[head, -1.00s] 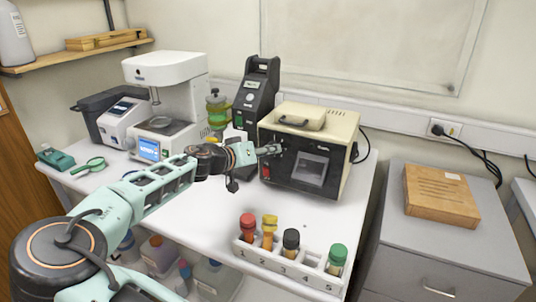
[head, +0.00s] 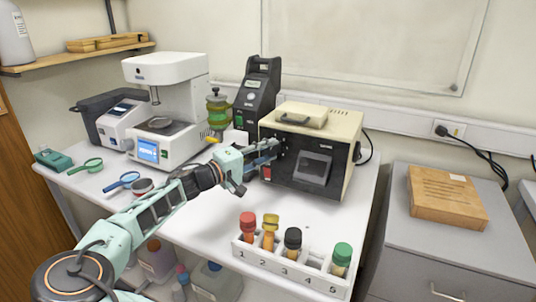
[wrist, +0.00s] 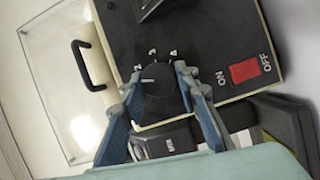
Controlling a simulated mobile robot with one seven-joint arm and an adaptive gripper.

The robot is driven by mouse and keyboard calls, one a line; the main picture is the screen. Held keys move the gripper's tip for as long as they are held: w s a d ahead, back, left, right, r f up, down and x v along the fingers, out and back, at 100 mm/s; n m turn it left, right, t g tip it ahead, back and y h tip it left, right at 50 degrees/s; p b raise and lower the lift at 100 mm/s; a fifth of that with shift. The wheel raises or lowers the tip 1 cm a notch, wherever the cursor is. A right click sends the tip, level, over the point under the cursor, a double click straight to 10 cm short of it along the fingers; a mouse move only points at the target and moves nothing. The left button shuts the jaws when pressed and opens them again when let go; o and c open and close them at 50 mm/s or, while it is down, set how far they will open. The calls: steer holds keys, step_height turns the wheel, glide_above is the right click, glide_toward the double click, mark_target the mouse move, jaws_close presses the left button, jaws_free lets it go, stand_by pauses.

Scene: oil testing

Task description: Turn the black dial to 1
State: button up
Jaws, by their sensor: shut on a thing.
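The black dial (wrist: 165,100) is on the black front panel of the beige-topped machine (head: 312,112). In the wrist view it sits between the two blue fingers of my gripper (wrist: 159,78), which is shut on it from both sides. A light mark on the dial points left in that view, toward the left finger. Several small white numerals arc around the dial's upper edge; any numeral behind the left finger is hidden. In the head view my gripper (head: 272,152) reaches the left part of the panel and hides the dial.
A red switch (wrist: 244,71) marked ON and OFF is right of the dial in the wrist view. A black-and-grey tester (head: 257,95) stands left of the machine. A white rack (head: 290,270) with several capped tubes sits at the table's front. The tabletop between rack and machine is clear.

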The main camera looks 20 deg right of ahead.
steer(key=shift+f+n+t+h, duration=0.15)
steer(key=shift+n+t+h, duration=0.25)
steer(key=shift+n, duration=1.2)
steer(key=shift+b, duration=0.3)
steer(key=o, duration=1.2)
steer(key=shift+c, duration=0.2)
steer(key=v, duration=1.2)
steer(key=shift+f, duration=0.15)
steer(key=shift+d, duration=0.1)
